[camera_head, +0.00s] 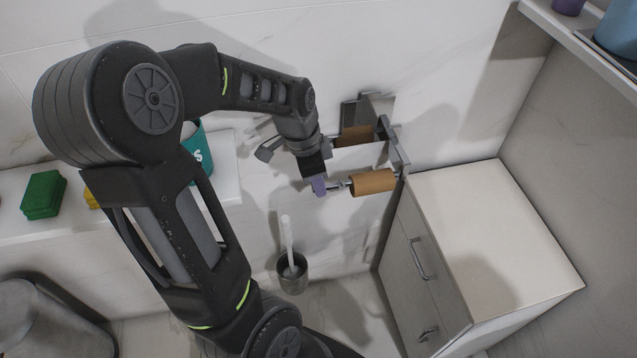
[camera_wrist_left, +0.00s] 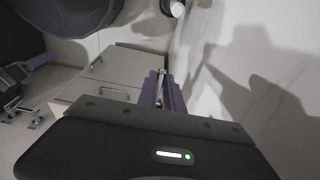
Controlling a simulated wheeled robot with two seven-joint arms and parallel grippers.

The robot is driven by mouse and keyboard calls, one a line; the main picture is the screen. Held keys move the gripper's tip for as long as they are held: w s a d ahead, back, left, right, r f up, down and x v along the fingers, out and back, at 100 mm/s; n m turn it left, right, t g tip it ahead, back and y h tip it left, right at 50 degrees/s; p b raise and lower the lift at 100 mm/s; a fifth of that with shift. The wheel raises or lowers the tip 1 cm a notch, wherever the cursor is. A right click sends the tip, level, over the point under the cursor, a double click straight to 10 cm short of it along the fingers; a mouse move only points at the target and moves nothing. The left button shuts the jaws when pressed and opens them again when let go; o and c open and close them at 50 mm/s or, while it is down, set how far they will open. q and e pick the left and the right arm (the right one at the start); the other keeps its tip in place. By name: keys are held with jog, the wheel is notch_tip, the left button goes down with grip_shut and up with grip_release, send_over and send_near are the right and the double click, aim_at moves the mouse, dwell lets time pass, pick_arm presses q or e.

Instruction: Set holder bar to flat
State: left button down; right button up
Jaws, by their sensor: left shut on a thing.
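The holder bar (camera_head: 339,185) is a thin metal bar, sticking out to the left from a metal bracket (camera_head: 394,146) beside the cabinet. It carries a brown cardboard roll (camera_head: 373,182) and looks close to level, slightly lower at its left end. My left gripper (camera_head: 320,187), with purple fingertips, is shut on the bar's free end, left of the roll. In the left wrist view the purple fingers (camera_wrist_left: 161,92) close around the bar, and the roll cannot be made out. A dark jointed part with purple bits at that view's left edge may be my right gripper (camera_wrist_left: 14,86).
A white cabinet (camera_head: 490,235) with drawer handles stands right of the bar. A toilet brush in its holder (camera_head: 292,272) is on the floor below. A ledge (camera_head: 225,175) with a green sponge (camera_head: 43,194) and a teal cup (camera_head: 196,152) lies left. A brown shape (camera_head: 358,135) shows behind the bar.

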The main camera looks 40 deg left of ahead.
pick_arm(q)
jog(key=c, duration=1.5)
grip_release()
jog(key=shift+f, duration=0.1)
jog(key=r, duration=0.5)
jog(key=s+a+r+p, duration=0.1)
jog(key=r, duration=0.1)
jog(key=shift+s+r, duration=0.1)
jog(key=shift+r, duration=0.2)
